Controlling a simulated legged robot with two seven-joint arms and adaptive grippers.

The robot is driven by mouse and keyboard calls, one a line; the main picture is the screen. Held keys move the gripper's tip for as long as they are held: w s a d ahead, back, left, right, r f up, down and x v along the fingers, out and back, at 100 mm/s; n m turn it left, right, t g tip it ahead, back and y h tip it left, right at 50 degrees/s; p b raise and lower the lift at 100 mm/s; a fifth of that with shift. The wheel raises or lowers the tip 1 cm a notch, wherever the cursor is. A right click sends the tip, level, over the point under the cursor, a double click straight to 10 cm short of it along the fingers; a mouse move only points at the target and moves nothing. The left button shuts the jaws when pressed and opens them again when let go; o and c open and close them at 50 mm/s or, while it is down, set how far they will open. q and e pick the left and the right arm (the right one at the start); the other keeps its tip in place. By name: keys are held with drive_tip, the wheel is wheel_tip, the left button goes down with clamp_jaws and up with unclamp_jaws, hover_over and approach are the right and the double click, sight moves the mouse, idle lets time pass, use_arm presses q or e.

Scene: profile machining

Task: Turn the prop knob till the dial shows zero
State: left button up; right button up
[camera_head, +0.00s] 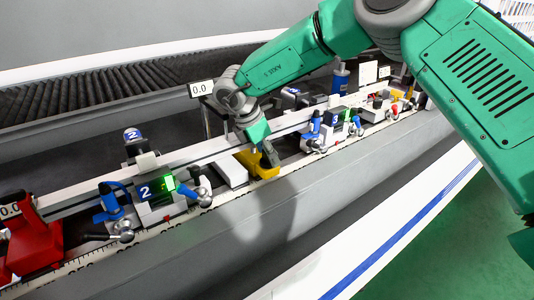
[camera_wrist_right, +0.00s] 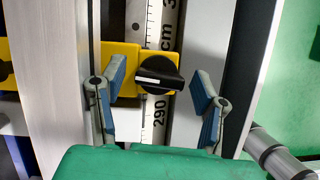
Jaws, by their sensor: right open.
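The black prop knob (camera_wrist_right: 160,72) with a white pointer line sits on a yellow prop block (camera_wrist_right: 121,58) in the right wrist view. Its pointer lies nearly level across the picture. My right gripper (camera_wrist_right: 158,84) is open, with one blue-grey finger on each side of the knob and visible gaps to it. In the head view my right gripper (camera_head: 262,148) is over the yellow block (camera_head: 262,168) and hides the knob. A white dial sign (camera_head: 202,88) behind my wrist appears to read 0.0. My left gripper is out of view.
A measuring scale (camera_wrist_right: 158,120) runs beneath the knob. A red block (camera_head: 34,243) is at far left. A roller conveyor (camera_head: 90,88) lies behind.

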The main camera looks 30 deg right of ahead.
drive_tip(key=v, duration=0.6)
drive_tip(key=shift+w+a+r, duration=0.1)
drive_tip(key=shift+a, duration=0.05)
drive_tip(key=shift+a+r, duration=0.35)
drive_tip(key=shift+r, duration=0.15)
drive_tip(key=shift+d, duration=0.2)
drive_tip(key=shift+f, duration=0.15)
